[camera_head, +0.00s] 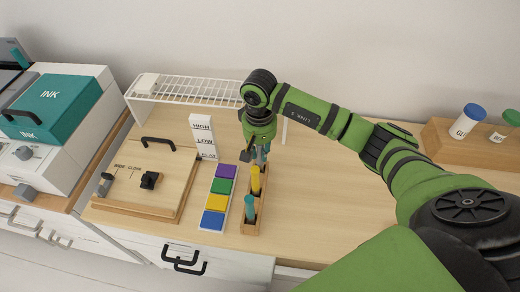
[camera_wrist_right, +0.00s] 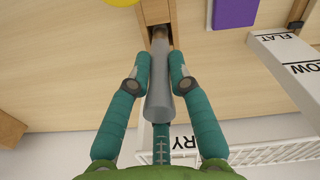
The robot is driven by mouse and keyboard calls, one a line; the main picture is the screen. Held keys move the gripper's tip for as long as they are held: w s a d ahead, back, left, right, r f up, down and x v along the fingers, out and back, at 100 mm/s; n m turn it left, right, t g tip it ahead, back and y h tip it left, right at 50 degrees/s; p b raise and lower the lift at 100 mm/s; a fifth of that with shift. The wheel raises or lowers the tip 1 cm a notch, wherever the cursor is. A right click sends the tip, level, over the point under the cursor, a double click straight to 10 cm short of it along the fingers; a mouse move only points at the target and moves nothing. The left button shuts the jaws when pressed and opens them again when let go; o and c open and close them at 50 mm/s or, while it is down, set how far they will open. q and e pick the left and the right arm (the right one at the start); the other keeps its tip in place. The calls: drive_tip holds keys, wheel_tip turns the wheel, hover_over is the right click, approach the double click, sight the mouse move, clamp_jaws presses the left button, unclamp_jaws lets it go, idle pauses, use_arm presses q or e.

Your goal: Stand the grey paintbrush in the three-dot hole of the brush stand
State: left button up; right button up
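The grey paintbrush (camera_wrist_right: 159,95) is between the teal fingers of my right gripper (camera_wrist_right: 159,65). The fingers are closed against its sides. Its far end meets a dark opening in the wooden brush stand (camera_wrist_right: 155,10); how deep it sits I cannot tell. In the head view the right gripper (camera_head: 258,155) is over the far end of the narrow brush stand (camera_head: 249,229) and hides most of the grey brush. A yellow brush (camera_head: 255,180) and a blue-teal brush (camera_head: 250,208) stand in the nearer part. The hole dots are not readable. My left gripper is out of view.
A strip of purple, green, yellow and blue blocks (camera_head: 216,200) lies just left of the stand. A white sign (camera_head: 201,135) and a wire rack (camera_head: 185,90) are behind. A wooden holder with jars (camera_head: 445,135) is at the right. The desk right of the stand is clear.

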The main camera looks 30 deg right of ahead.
drive_tip(key=o, duration=0.3)
drive_tip(key=shift+r, duration=0.1)
wheel_tip(320, 180, up, 12)
drive_tip(key=shift+f, duration=0.1)
idle(0.3)
drive_tip(key=shift+f, duration=0.1)
idle(0.4)
